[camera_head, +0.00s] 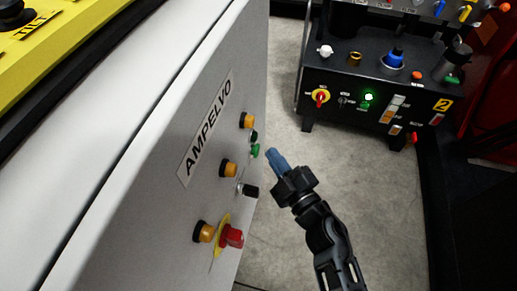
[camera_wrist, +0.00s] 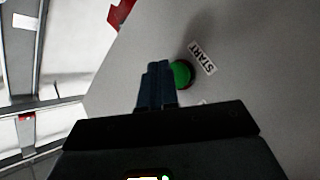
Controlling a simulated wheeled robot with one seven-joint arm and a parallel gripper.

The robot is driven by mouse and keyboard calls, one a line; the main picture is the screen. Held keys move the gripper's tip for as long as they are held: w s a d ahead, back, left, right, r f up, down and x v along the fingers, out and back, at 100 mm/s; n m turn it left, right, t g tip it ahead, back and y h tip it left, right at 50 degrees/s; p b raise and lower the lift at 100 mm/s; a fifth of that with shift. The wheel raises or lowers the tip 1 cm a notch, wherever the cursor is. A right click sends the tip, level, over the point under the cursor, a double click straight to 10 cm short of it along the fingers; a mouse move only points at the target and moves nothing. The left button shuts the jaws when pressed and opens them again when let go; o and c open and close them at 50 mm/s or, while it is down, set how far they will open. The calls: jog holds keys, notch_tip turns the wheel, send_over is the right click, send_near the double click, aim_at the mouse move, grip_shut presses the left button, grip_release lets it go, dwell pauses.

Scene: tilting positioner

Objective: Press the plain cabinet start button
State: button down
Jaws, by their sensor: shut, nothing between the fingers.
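The plain cabinet (camera_head: 150,190) is light grey with an AMPELVO label, and its control face is on the left of the head view. The green start button (camera_head: 255,150) sticks out near the cabinet's far edge. In the wrist view the green button (camera_wrist: 181,74) sits beside a START label (camera_wrist: 202,58). My gripper (camera_head: 272,155) has blue fingers, shut and empty, just to the right of the button in the head view. In the wrist view the fingertips (camera_wrist: 158,68) are left of the button and overlap its edge. I cannot tell whether they touch it.
Amber knobs (camera_head: 229,168), a black knob (camera_head: 248,190) and a red rotary switch (camera_head: 232,236) on a yellow plate stick out of the same face. A black control bench (camera_head: 350,130) stands behind at the right. Bare floor (camera_head: 285,50) lies between.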

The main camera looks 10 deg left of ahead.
jog(key=shift+a, duration=0.4)
jog(key=shift+a, duration=0.5)
dwell(0.8)
jog(key=shift+d, duration=0.1)
jog(key=shift+d+p, duration=0.4)
jog(key=shift+d, duration=0.4)
jog(key=shift+s+d+p, duration=0.15)
jog(key=shift+d+p, duration=1.15)
jog(key=shift+d, duration=1.2)
